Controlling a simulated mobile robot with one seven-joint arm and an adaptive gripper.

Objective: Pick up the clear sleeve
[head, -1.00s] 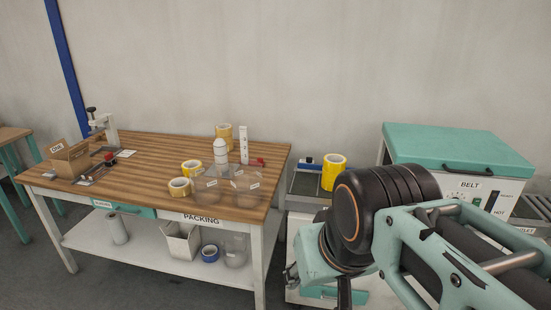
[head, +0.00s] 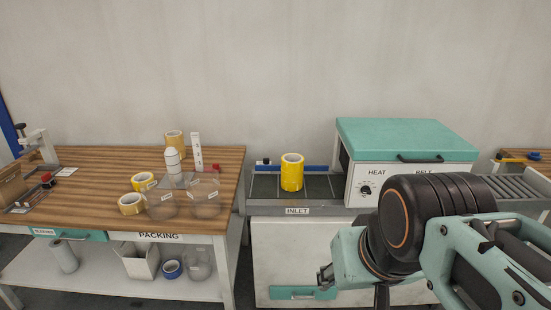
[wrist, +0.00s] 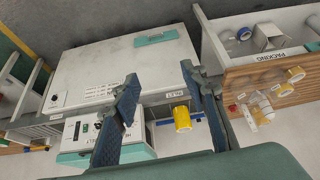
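Two clear sleeves with small white labels, the left one (head: 160,205) and the right one (head: 204,196), stand side by side at the front right of the packing table. Another clear, see-through item (head: 199,264) is on the shelf below. In the wrist view a clear sleeve (wrist: 262,110) shows at the right beside yellow tape rolls. My gripper (head: 326,278) is in front of the inlet cabinet, right of the table and well apart from the sleeves. The wrist view shows its two fingers (wrist: 163,80) spread, with nothing between them.
Tape rolls (head: 132,204), a white bottle (head: 172,162) and a white upright ruler-like strip (head: 197,152) stand near the sleeves on the packing table (head: 95,170). A yellow roll (head: 292,172) stands on the inlet beside the heat-belt machine (head: 405,140). A narrow gap separates table and cabinet.

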